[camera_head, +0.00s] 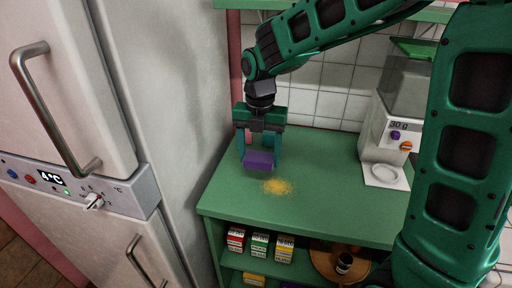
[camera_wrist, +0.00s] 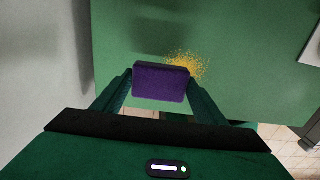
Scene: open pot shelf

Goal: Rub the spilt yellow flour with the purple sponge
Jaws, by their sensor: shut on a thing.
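My gripper (camera_head: 259,151) is shut on the purple sponge (camera_head: 259,161), above or at the green counter, left of its middle. In the wrist view, the purple sponge (camera_wrist: 160,84) sits between the two fingers of my gripper (camera_wrist: 160,92). The spilt yellow flour (camera_head: 278,187) lies in a small patch on the counter, just in front and to the right of the sponge. In the wrist view, the yellow flour (camera_wrist: 188,66) shows beyond the sponge's upper right edge, partly hidden by it. I cannot tell whether the sponge touches the counter.
A white fridge (camera_head: 150,100) stands close on the left. A white weighing dispenser (camera_head: 390,130) stands at the counter's right. The green counter (camera_head: 320,210) is bare around the flour.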

